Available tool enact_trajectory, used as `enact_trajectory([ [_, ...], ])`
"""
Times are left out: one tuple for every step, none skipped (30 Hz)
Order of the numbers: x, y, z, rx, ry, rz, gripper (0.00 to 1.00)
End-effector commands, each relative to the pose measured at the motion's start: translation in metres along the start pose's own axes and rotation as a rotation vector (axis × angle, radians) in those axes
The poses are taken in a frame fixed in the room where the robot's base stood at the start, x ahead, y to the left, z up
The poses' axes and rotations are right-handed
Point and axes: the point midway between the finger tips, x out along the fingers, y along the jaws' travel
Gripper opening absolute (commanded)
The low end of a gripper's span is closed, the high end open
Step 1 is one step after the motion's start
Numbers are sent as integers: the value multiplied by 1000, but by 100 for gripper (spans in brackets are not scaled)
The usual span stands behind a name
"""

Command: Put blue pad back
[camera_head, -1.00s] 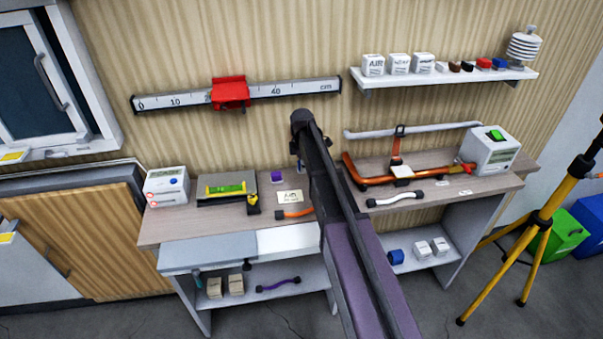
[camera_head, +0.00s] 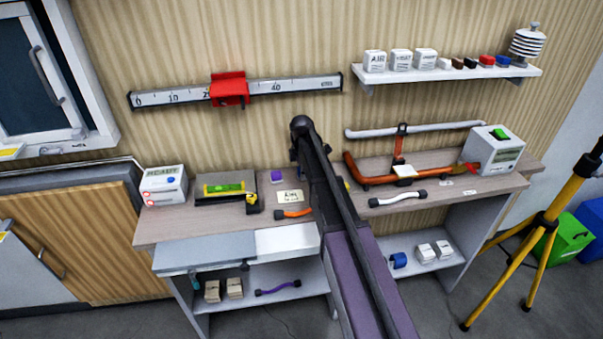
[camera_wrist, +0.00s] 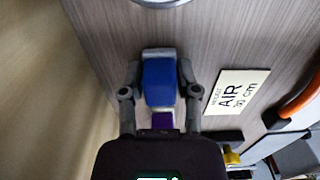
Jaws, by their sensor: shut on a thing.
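The blue pad (camera_wrist: 159,82) shows in the wrist view between the two grey fingers of my gripper (camera_wrist: 159,72), which is shut on it. The pad is over the grey wood-grain bench top (camera_wrist: 105,22); I cannot tell whether it touches it. A purple block (camera_wrist: 162,121) shows just below the pad in the wrist view. It also shows on the bench in the head view (camera_head: 278,176). In the head view my arm hides the gripper and the held pad.
An AIR card (camera_wrist: 232,95) and an orange-handled piece (camera_head: 294,213) lie nearby on the bench. A level (camera_head: 224,188) and a white READY box (camera_head: 164,186) stand left. Small coloured blocks and white cubes stand on a wall shelf (camera_head: 450,74). A yellow tripod (camera_head: 530,232) stands right.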

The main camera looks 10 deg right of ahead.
Motion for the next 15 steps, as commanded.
enact_trajectory([
  [3,0,0,0,0,0,4],
  [2,0,0,0,0,0,45],
  [2,0,0,0,0,0,57],
  [2,0,0,0,0,0,66],
  [2,0,0,0,0,0,74],
  [2,0,0,0,0,0,76],
  [2,0,0,1,0,0,76],
  [2,0,0,1,0,0,76],
  [2,0,0,1,0,0,76],
  [2,0,0,1,0,0,76],
  [2,0,1,1,0,0,76],
  [2,0,1,1,0,0,76],
  [2,0,1,1,0,0,76],
  [2,0,1,1,0,0,76],
  [2,0,1,1,0,0,76],
])
